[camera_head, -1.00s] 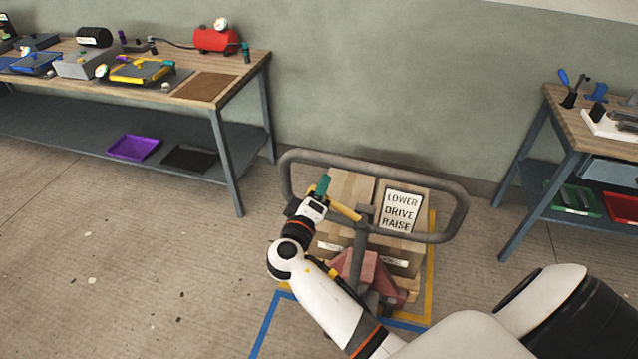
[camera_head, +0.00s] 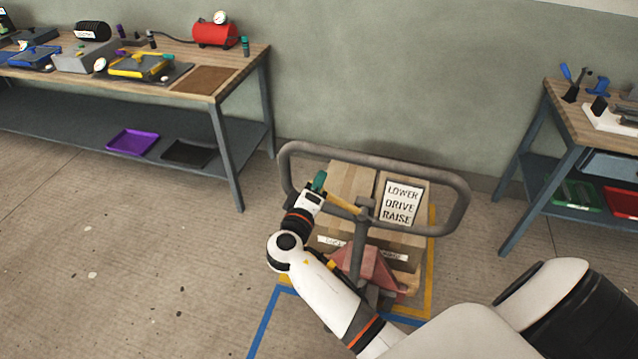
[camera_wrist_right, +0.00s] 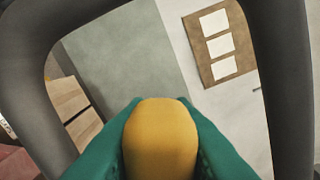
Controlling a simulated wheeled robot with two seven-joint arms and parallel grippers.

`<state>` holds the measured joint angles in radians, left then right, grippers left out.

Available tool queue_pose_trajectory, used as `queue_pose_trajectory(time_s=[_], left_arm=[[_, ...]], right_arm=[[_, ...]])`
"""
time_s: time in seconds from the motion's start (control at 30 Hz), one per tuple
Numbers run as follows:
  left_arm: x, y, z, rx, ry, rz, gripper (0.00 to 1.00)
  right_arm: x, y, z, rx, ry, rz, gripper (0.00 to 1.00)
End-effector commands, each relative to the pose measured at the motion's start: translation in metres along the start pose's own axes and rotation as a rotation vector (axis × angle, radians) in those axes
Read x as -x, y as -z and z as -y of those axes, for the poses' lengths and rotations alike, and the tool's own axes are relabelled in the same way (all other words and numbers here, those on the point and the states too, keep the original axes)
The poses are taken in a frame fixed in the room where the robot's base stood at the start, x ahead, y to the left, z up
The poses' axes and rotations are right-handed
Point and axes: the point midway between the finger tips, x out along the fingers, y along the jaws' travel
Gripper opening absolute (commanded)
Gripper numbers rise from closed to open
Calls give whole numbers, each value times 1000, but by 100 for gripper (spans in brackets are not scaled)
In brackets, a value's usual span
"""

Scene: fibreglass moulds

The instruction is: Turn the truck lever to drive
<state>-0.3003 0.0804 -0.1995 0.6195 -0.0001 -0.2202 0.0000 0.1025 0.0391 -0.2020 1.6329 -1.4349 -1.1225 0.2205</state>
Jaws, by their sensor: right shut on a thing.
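The pallet truck's grey looped handle (camera_head: 455,215) stands in front of cardboard boxes (camera_head: 350,182). A yellow lever (camera_head: 341,203) sticks out to the left from the handle's central post. A sign (camera_head: 402,203) reading LOWER, DRIVE, RAISE shows inside the loop at the right. My right gripper (camera_head: 320,182), with green fingers, is at the lever's left end, inside the loop. In the right wrist view its green fingers are shut around the rounded yellow lever end (camera_wrist_right: 160,140). The handle's grey tube (camera_wrist_right: 28,75) curves around them. My left gripper is not in view.
A long workbench (camera_head: 225,90) with trays and a red tank (camera_head: 214,34) stands at the left. Another bench (camera_head: 560,125) stands at the right. Blue and yellow floor lines (camera_head: 264,322) border the truck. The floor at the left is clear.

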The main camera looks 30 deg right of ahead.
Motion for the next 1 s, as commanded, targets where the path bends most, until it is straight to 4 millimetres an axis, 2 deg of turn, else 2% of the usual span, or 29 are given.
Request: queue_pose_trajectory(time_s=[0.03,0.23,0.4,0.67,0.7,0.8,1.0], left_arm=[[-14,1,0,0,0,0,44],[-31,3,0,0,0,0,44],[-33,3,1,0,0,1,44],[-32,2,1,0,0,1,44],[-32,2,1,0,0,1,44],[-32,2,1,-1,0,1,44],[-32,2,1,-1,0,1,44]], right_arm=[[0,3,-15,58,1,0,0],[0,8,-42,302,1,0,0],[0,10,-49,393,1,0,0],[0,9,-48,395,0,0,0],[0,9,-48,394,0,0,26],[0,9,-48,394,0,0,43],[0,10,-49,394,-1,0,44]])
